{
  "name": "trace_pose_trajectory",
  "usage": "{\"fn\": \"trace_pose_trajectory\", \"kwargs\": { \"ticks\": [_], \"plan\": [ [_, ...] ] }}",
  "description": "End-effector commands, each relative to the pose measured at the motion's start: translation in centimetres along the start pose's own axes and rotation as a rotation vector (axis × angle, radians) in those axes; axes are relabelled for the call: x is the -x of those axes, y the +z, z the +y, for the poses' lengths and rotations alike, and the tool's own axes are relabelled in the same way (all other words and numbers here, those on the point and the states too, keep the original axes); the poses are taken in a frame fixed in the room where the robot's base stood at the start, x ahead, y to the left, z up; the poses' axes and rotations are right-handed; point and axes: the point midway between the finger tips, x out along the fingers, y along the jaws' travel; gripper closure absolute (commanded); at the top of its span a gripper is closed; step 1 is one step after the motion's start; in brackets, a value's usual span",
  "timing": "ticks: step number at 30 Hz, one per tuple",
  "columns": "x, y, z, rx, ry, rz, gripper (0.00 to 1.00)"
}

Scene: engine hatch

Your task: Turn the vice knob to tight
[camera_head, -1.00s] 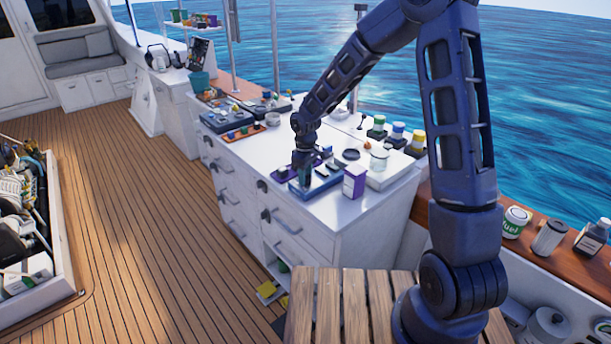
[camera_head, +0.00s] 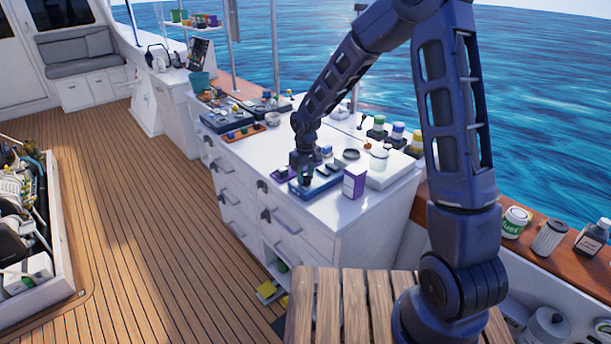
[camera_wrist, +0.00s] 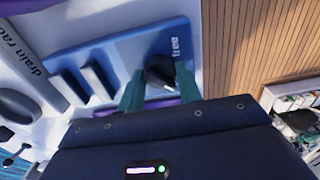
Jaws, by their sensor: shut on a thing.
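In the head view my gripper (camera_head: 304,177) hides the knob. No "tight" label is readable, and the fingers cover part of the base.
A purple box (camera_head: 354,183) stands close to the vice on its right. A purple item (camera_head: 278,172) lies to its left. A white drain rack (camera_wrist: 30,60) is beside the base. Jars and small items crowd the counter behind; the counter's front edge is close.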

Motion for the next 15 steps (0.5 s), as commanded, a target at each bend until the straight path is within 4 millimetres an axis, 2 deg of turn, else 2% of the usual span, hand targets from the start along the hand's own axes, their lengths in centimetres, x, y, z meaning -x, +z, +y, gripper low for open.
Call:
{"fn": "trace_pose_trajectory", "kwargs": {
  "ticks": [4,5,7,15],
  "plan": [
    [-0.02,0.01,0.02,0.000,0.000,0.000,0.88],
    [-0.02,0.01,0.02,0.001,0.000,0.000,0.60],
    [-0.02,0.01,0.01,0.001,0.000,0.000,0.46],
    [0.01,0.01,0.01,0.001,0.000,0.000,0.44]
  ]
}}
